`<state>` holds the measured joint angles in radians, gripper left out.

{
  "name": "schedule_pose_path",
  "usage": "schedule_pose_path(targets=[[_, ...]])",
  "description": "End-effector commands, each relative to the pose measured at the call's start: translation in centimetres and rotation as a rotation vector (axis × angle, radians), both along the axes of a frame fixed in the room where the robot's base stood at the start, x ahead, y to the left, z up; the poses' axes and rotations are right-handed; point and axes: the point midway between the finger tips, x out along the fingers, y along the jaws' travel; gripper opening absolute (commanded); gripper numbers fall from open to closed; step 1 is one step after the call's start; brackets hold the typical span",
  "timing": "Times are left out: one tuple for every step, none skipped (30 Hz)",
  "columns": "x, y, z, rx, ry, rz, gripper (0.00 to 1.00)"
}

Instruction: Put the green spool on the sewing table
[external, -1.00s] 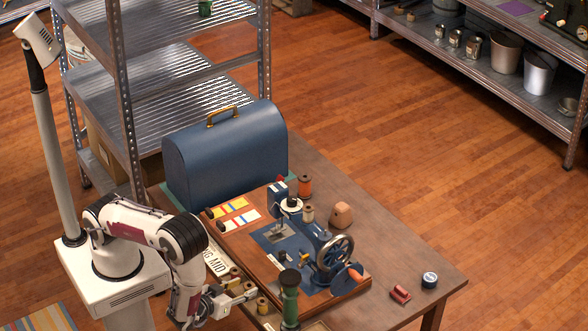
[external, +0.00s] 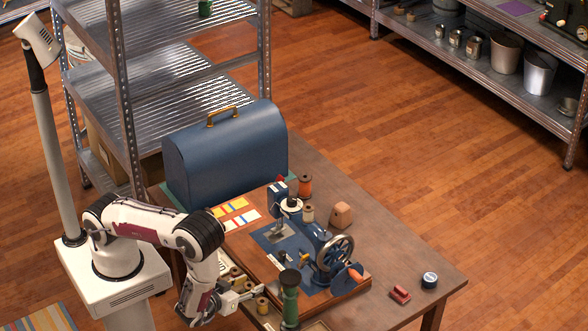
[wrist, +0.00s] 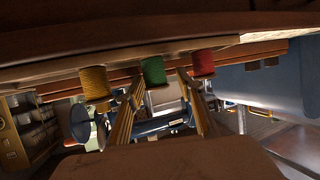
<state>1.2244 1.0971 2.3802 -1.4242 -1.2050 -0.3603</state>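In the wrist view a green spool (wrist: 153,71) sits between a yellow spool (wrist: 95,83) and a red spool (wrist: 202,64). My gripper (wrist: 159,78) is open, its two fingers pointing at the green spool, one toward each side of it. I cannot tell whether they touch it. In the external view my gripper (external: 247,296) is low at the near left edge of the sewing table (external: 405,262), beside a yellow spool (external: 262,305). I cannot make out the small green spool there. A tall dark green spool-like object (external: 290,300) stands at the near edge.
A blue sewing machine (external: 322,250) on a wooden base fills the table's middle. A blue domed case (external: 226,150) stands behind it. The table's right part has bare room.

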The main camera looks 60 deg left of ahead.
Motion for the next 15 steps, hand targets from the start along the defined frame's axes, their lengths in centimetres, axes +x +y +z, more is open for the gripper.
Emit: schedule_pose_path(targets=[[-0.01, -0.01, 0.00, 0.000, 0.000, 0.000, 0.37], [-0.01, -0.01, 0.00, 0.000, 0.000, 0.000, 0.37], [-0.01, -0.01, 0.00, 0.000, 0.000, 0.000, 0.27], [-0.01, -0.01, 0.00, 0.000, 0.000, 0.000, 0.19], [-0.01, -0.01, 0.00, 0.000, 0.000, 0.000, 0.12], [-0.01, -0.01, 0.00, 0.000, 0.000, 0.000, 0.12], [-0.01, -0.01, 0.00, 0.000, 0.000, 0.000, 0.12], [-0.01, -0.01, 0.00, 0.000, 0.000, 0.000, 0.12], [0.00, -0.01, 0.01, 0.000, 0.000, 0.000, 0.10], [0.00, -0.01, 0.01, 0.000, 0.000, 0.000, 0.10], [-0.01, 0.00, 0.01, 0.000, 0.000, 0.000, 0.10], [-0.01, 0.00, 0.00, 0.000, 0.000, 0.000, 0.10], [-0.01, 0.00, 0.00, 0.000, 0.000, 0.000, 0.10], [-0.01, 0.00, 0.00, 0.000, 0.000, 0.000, 0.10], [-0.01, 0.00, 0.01, 0.000, 0.000, 0.000, 0.10]])
